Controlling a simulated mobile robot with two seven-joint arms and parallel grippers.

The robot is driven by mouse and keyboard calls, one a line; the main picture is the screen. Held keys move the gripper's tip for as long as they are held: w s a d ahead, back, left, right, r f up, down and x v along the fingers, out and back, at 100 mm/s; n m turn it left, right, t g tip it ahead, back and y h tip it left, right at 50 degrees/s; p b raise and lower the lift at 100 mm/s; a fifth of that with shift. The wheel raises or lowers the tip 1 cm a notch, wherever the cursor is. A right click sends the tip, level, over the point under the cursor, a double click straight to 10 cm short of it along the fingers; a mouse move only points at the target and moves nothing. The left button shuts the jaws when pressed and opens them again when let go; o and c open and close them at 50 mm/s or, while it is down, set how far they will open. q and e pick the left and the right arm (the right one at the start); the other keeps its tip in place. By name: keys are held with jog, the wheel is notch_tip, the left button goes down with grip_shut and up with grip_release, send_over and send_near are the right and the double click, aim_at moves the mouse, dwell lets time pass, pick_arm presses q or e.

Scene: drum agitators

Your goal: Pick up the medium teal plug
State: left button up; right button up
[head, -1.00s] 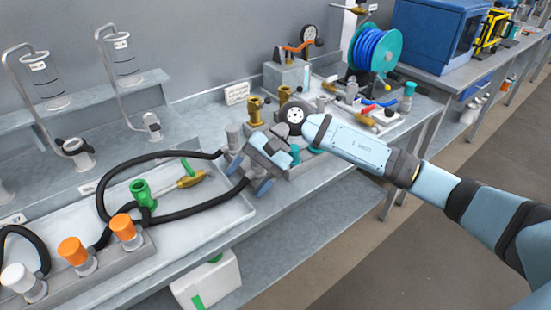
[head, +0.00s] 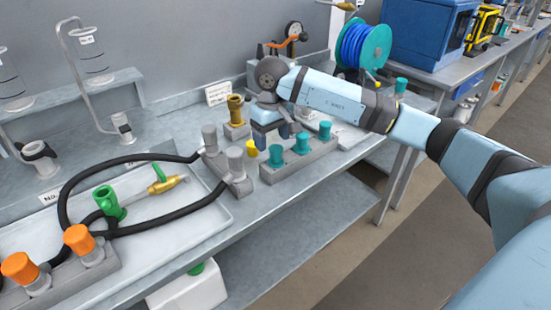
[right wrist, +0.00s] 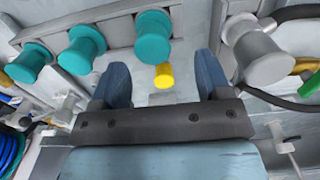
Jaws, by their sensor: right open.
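Three teal plugs stand upright in a row on a grey block: a left one (head: 275,156), a middle one (head: 302,143) and a right one (head: 324,131). They look close in size; I cannot tell for sure which is the medium one. In the right wrist view the three teal plugs (right wrist: 82,48) line the upper left, outside the jaws. My right gripper (head: 269,136) is open and empty, just behind the row, near a small yellow plug (head: 251,148). In the right wrist view the yellow plug (right wrist: 163,76) shows between the open fingers (right wrist: 162,82). My left gripper is not in view.
Two grey plugs (head: 235,161) with black hoses stand left of the teal row. A brass fitting (head: 236,110) stands behind. Orange plugs (head: 79,239) are at front left. The bench edge lies in front of the teal block.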

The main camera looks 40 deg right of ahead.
aim_at(276, 147)
jog(key=f, duration=0.4)
jog(key=shift+s+d+f, duration=0.25)
jog(key=shift+d+f, duration=0.15)
jog(key=shift+f, duration=0.55)
jog(key=c, duration=1)
